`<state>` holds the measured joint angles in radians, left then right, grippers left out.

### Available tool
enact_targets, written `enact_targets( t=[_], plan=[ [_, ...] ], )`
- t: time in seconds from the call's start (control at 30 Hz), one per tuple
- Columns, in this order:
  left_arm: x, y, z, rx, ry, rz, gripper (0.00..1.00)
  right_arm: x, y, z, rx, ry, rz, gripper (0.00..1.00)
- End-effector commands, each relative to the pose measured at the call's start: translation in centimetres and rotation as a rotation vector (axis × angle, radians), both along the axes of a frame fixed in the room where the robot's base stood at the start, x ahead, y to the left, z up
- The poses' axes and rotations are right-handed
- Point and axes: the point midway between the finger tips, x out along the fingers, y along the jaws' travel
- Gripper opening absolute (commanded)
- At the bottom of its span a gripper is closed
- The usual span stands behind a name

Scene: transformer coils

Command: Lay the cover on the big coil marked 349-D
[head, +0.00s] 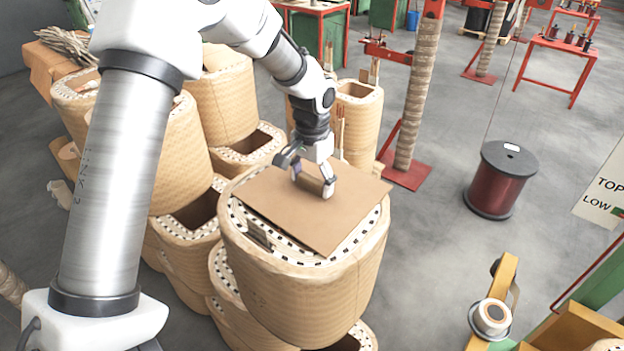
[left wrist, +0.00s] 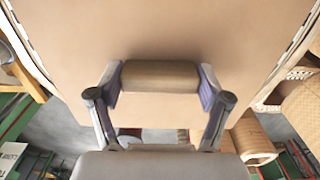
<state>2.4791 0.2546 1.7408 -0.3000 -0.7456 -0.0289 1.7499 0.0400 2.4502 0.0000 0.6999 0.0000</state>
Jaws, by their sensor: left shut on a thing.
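The cover (head: 262,200) is a flat brown board with a roll-shaped grip (left wrist: 160,78) on top. It is over the top of the big tan coil (head: 300,295) in the middle of the head view, hiding most of its opening. The coil's slotted rim shows along the left, front and right. The cover's right corner reaches the rim's outer edge. I cannot tell whether the board rests fully on the rim. No 349-D mark is readable. My left gripper (head: 314,187) is shut on the cover's grip, also in the left wrist view. My right gripper is not seen.
Several tan coils stand stacked close at the left and behind, one slotted coil (head: 250,150) just behind the big one. A red post stand (head: 405,172) and dark red wire drum (head: 497,185) stand to the right. Grey floor is free between them. Yellow equipment is at the lower right.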

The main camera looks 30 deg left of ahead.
Motion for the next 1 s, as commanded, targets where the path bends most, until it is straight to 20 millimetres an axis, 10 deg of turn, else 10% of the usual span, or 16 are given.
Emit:
enact_targets(
  t=[0.73,0.77,0.8,1.0],
  plan=[
    [0.01,0.01,-0.59,0.000,0.000,0.000,0.29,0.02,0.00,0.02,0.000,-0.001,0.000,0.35],
    [0.01,0.01,-0.60,0.000,0.000,0.000,0.81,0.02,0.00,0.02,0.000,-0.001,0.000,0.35],
    [0.02,0.01,-0.58,0.000,0.000,0.000,0.95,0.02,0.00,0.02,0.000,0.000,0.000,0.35],
    [0.01,0.01,-0.59,0.000,0.000,0.000,1.00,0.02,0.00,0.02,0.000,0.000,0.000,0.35]
  ],
)
